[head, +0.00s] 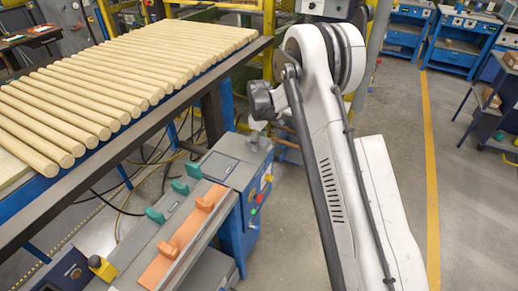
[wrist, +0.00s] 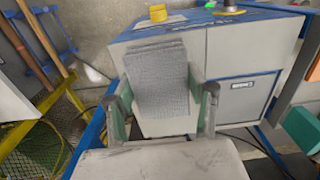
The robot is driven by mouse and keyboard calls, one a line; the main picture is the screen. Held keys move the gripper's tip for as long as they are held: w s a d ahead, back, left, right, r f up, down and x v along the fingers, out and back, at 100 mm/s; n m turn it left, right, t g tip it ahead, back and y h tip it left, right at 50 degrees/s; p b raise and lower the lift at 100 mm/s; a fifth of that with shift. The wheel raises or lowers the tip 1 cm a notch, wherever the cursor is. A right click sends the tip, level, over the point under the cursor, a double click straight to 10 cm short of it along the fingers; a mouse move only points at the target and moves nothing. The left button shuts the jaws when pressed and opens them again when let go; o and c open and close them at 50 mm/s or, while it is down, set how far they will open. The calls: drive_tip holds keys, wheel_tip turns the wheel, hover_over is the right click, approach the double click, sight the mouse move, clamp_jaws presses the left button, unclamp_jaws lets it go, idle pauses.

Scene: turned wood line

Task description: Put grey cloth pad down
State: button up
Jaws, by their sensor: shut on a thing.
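The grey cloth pad (wrist: 158,72) shows in the wrist view as a stacked, woven-looking rectangle, standing roughly upright between my fingers. My gripper (wrist: 162,98) is shut on it, with one finger along each side. The pad's lower end is near the grey palm. In the head view my arm reaches down by the control console, and the pad cannot be made out there.
A grey and blue cabinet (wrist: 255,45) stands behind the pad in the wrist view, with a yellow object (wrist: 158,13) on top. In the head view, a rack of wooden rods (head: 120,80) is at left. A console (head: 222,168) carries an orange strip (head: 182,236) and green pegs.

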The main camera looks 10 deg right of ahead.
sight(259, 153)
drive_tip(key=shift+f, duration=1.95)
drive_tip(key=shift+f, duration=0.25)
drive_tip(key=o, duration=1.3)
drive_tip(key=shift+r, duration=0.1)
drive_tip(key=shift+o, duration=0.2)
drive_tip(key=shift+r, duration=0.1)
